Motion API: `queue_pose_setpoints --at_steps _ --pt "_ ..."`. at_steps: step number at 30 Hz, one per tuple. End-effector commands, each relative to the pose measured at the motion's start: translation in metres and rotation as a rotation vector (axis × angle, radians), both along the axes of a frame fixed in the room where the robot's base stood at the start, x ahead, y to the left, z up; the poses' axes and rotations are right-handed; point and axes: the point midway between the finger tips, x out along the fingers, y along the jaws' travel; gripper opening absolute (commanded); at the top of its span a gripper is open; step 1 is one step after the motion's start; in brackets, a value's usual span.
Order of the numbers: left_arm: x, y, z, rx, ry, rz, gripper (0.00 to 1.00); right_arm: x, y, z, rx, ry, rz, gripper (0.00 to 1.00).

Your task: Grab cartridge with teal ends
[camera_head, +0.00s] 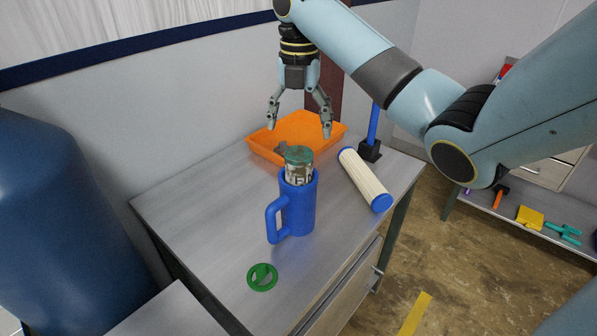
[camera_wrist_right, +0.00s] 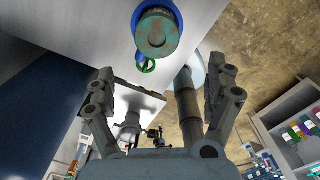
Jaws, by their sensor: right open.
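The cartridge with teal ends (camera_head: 299,156) stands upright in the blue jug (camera_head: 300,207), its teal top and a patterned band showing above the rim; its lower part is hidden inside. In the right wrist view its round teal top (camera_wrist_right: 157,34) shows at the upper middle, ringed by the blue jug (camera_wrist_right: 176,12). My left gripper is not in view.
An orange tray (camera_head: 263,148) lies at the back of the grey table (camera_head: 205,225). A pale cartridge with blue ends (camera_head: 365,181) lies to the right of the jug. A green ring (camera_head: 262,277) lies in front. A blue post (camera_head: 373,124) stands at the back right.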

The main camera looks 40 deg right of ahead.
Motion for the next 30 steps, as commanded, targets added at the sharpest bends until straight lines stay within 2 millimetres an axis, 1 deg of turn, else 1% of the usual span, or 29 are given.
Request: queue_pose_setpoints --at_steps 1,2,5,11,12,15,17,20,23,24,27,30 --pt "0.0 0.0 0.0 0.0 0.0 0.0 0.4 0.003 -0.003 0.005 0.003 0.003 0.032 0.87" --pt "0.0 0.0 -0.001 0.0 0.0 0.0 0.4 0.004 -0.004 0.006 0.006 0.006 0.046 0.87" --pt "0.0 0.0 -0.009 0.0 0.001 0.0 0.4 0.005 -0.005 0.0 0.009 0.01 0.067 0.87" --pt "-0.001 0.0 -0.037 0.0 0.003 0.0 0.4 0.005 -0.005 -0.029 0.008 0.008 0.066 0.87" --pt "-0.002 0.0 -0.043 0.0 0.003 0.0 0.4 0.005 -0.005 -0.037 0.008 0.009 0.066 0.87" --pt "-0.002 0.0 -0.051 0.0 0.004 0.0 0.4 0.005 -0.005 -0.048 0.008 0.008 0.066 0.87" --pt "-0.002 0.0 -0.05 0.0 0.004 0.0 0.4 0.005 -0.005 -0.051 0.008 0.008 0.065 0.87" --pt "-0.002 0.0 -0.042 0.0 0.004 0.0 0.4 0.007 -0.006 -0.06 0.009 0.011 0.065 0.87" --pt "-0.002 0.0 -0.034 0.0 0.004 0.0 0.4 0.01 -0.008 -0.075 0.01 0.011 0.064 0.87" --pt "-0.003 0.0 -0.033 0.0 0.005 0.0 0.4 0.01 -0.008 -0.082 0.01 0.01 0.065 0.87" --pt "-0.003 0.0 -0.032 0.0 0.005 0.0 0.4 0.01 -0.008 -0.094 0.008 0.01 0.064 0.87" --pt "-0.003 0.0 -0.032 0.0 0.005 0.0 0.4 0.011 -0.008 -0.099 0.006 0.006 0.065 0.87"
